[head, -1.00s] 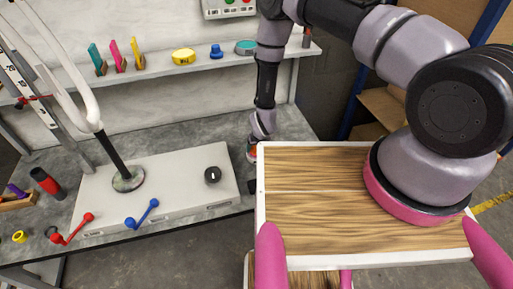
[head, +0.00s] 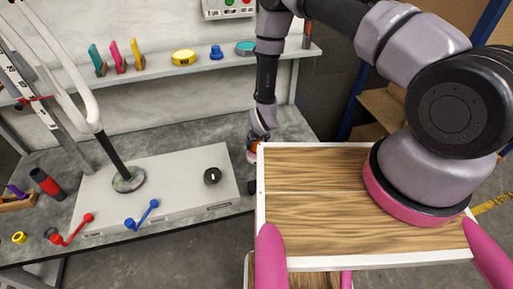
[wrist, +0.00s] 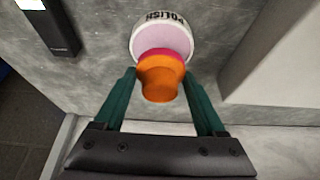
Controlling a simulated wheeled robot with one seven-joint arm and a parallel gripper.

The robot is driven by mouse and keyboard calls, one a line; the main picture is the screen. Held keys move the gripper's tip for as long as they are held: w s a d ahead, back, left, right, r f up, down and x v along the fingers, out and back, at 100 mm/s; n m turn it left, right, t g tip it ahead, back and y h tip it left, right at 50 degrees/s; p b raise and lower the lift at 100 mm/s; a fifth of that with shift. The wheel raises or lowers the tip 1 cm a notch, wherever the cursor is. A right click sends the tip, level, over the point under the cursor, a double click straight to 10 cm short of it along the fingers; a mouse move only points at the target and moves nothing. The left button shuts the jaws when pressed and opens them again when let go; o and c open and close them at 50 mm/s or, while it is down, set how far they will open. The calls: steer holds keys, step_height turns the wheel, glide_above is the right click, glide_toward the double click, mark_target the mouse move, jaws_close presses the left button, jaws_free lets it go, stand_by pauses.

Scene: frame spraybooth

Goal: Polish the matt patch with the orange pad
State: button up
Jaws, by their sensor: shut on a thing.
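The orange pad (wrist: 160,85), with a pink layer at its far end, is between the green fingers of my gripper (wrist: 160,74). In the head view my gripper (head: 258,139) is at the bench's right end, mostly hidden behind the wooden tray. The pad overlaps the near edge of a round pale lilac disc (wrist: 163,35) with a white rim lettered POLISH; I cannot tell whether they touch. A matt patch is not clear to me; a round mottled spot (head: 128,179) shows on the white panel (head: 185,185), at the black rod's foot.
The white-edged wooden tray (head: 310,222) stands in front. A dark box (wrist: 48,22) lies left of the disc, and a pale block edge (wrist: 265,70) rises to its right. Red (head: 73,230) and blue (head: 142,215) levers sit at the panel's front. A shelf (head: 150,73) runs behind.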

steer(key=shift+r, duration=2.25)
steer(key=shift+r, duration=0.1)
